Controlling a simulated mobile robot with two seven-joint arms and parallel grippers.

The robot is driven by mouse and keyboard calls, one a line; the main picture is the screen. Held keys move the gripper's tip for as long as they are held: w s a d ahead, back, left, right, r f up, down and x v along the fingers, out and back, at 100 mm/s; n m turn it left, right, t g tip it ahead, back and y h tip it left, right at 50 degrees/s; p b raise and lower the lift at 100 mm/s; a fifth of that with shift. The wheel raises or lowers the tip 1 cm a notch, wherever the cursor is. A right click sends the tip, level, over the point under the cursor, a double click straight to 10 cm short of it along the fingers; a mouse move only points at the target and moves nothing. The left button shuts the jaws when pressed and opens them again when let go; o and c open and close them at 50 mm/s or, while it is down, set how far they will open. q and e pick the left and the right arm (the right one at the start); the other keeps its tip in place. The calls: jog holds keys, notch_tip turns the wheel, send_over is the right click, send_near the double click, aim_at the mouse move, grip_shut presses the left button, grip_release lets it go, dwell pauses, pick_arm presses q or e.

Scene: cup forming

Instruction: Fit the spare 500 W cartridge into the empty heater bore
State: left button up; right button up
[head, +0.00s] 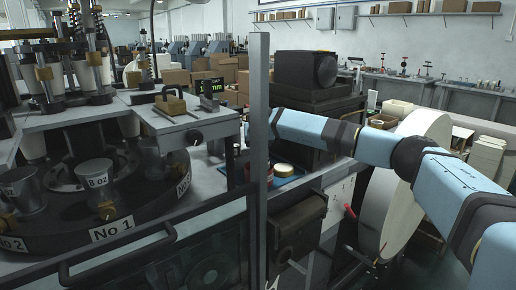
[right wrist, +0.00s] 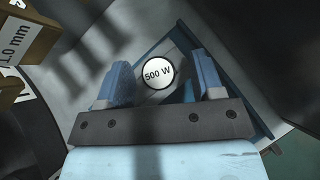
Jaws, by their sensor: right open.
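The 500 W cartridge (right wrist: 158,75) shows its round white labelled end between my right fingers in the right wrist view. My right gripper (right wrist: 162,66) is open, with one blue finger on each side of that end and visible space beside it. The cartridge's body below the label is hidden. In the head view my right arm comes in from the right and its far end passes behind the grey post, so the gripper is hidden there. I cannot make out the empty heater bore in either view. My left gripper is in neither view.
A blue tray (right wrist: 180,30) lies under the cartridge. Brass blocks (right wrist: 30,30), one marked 1.0 mm, are close at upper left in the wrist view. In the head view a grey post (head: 258,150) stands beside the cup turntable (head: 150,215). A large white roll (head: 390,215) is at right.

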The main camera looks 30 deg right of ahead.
jog(key=c, duration=1)
